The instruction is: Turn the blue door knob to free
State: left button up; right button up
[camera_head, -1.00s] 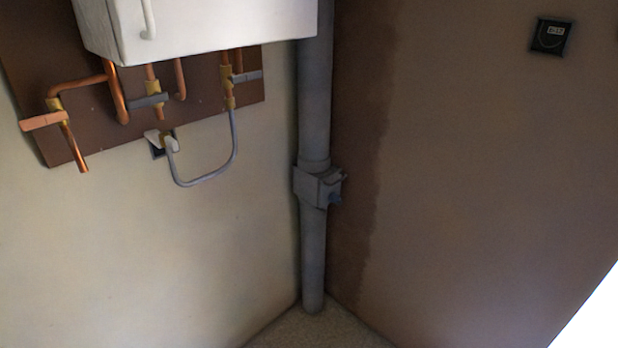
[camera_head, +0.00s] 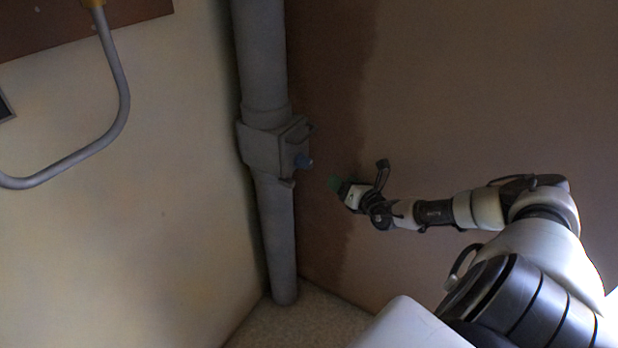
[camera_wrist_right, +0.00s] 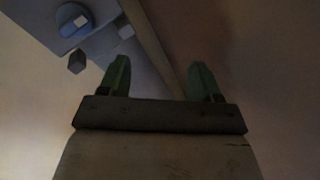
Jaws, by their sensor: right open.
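My left gripper is not in view.
The grey pipe (camera_head: 282,245) runs down to the speckled floor (camera_head: 300,318). A brown wall (camera_head: 450,100) lies behind my right arm, and a pale wall (camera_head: 160,220) is at left. A grey bent hose (camera_head: 118,80) hangs at the upper left.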

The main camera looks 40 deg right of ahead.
aim_at(309, 163)
jog(key=s+a+r+n+y+b, duration=0.3)
jog(key=a+r+n+y+b, duration=0.15)
jog(key=r+n+y, duration=0.4)
jog(key=shift+n+t+h, duration=0.3)
jog(key=shift+n+h, duration=0.45)
jog(key=shift+n, duration=0.1)
jog(key=x, duration=0.3)
jog(key=f+x, duration=0.1)
jog(key=x, duration=0.2)
jog(key=f+x, duration=0.1)
jog(key=x, duration=0.2)
jog(key=shift+w+d+b, duration=0.2)
jog(key=shift+w+b, duration=0.15)
jog(key=shift+w, duration=0.15)
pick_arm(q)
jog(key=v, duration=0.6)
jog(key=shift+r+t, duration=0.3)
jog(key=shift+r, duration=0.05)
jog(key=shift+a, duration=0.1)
pick_arm(e)
jog(key=c, duration=0.8)
jog(key=shift+c, duration=0.2)
